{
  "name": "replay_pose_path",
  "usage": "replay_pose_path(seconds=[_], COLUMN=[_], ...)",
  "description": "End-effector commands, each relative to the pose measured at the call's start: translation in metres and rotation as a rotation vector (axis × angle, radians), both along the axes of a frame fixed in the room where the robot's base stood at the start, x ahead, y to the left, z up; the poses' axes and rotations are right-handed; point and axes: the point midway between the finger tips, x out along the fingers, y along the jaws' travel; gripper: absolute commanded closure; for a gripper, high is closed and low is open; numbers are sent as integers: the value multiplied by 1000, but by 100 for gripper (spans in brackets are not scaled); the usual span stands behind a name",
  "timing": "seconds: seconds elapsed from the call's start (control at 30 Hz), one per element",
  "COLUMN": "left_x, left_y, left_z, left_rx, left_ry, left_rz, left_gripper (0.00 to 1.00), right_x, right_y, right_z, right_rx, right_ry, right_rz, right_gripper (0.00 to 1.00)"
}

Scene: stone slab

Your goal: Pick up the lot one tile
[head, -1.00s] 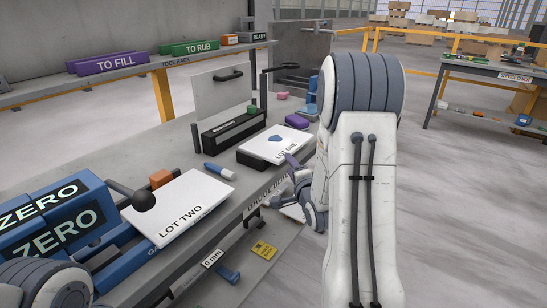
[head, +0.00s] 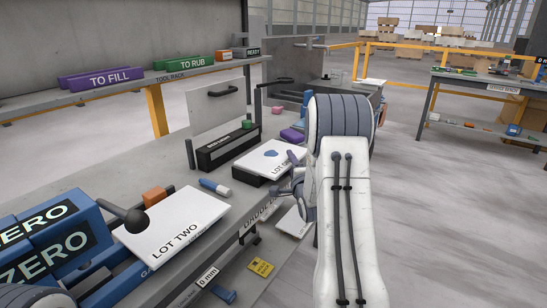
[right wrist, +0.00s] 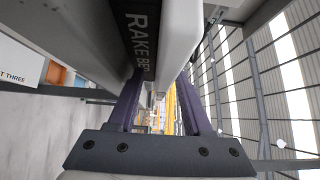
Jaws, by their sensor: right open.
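The lot one tile (head: 275,153) is a white slab with a blue patch, lying on a dark block (head: 246,177) on the grey bench. Its label is partly hidden by my right gripper (head: 285,173). That gripper is open at the tile's near right edge, with its fingers apart. In the right wrist view, the open jaws (right wrist: 163,95) are close to a white slab edge (right wrist: 184,38) and a dark face lettered "RAKE BED" (right wrist: 138,38). I cannot tell whether the fingers straddle the tile or touch it. My left gripper is out of view.
The lot two tile (head: 172,228) lies nearer on the bench, beside blue "ZERO" blocks (head: 45,245) and a black ball knob (head: 137,221). A blue-white marker (head: 215,187) lies between the tiles. A purple block (head: 291,135) sits behind lot one.

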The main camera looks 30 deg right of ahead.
Motion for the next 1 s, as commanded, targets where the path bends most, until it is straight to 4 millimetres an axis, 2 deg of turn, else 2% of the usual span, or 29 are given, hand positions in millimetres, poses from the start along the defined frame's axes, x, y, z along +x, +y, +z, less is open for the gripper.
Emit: replay_pose_path(seconds=[0.27, 0.33, 0.4, 0.43, 1.0], left_x=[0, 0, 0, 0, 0], left_y=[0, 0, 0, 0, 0], left_z=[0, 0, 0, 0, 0], left_rx=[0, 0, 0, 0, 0], left_ry=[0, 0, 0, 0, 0], left_rz=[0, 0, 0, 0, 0], left_gripper=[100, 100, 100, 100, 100], right_x=[6, 6, 6, 6, 5], right_y=[-1, -1, -1, -1, 0], right_z=[0, 0, 0, 0, 0], right_rx=[0, 0, 0, 0, 0], right_ry=[1, 1, 1, 1, 1], right_rz=[2, 2, 2, 2, 2], right_gripper=[50, 69, 96, 100, 100])
